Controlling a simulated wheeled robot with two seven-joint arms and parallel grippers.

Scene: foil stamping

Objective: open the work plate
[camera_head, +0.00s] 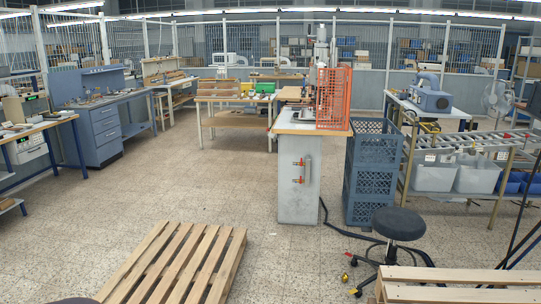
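The stamping machine (322,50) stands on a grey pedestal (298,190) in the middle of the view, some way ahead. An orange mesh guard (333,98) covers its right side. The machine sits on a wood-edged table top (290,128). The work plate is too small and too hidden by the machine and guard to make out, so I cannot tell how it stands. Neither of my grippers is in view.
A wooden pallet (180,262) lies on the floor at front left, another pallet (455,285) at front right. A black stool (397,224) stands near stacked blue crates (372,180), right of the pedestal. A cable runs along the floor there. Floor left of the pedestal is clear.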

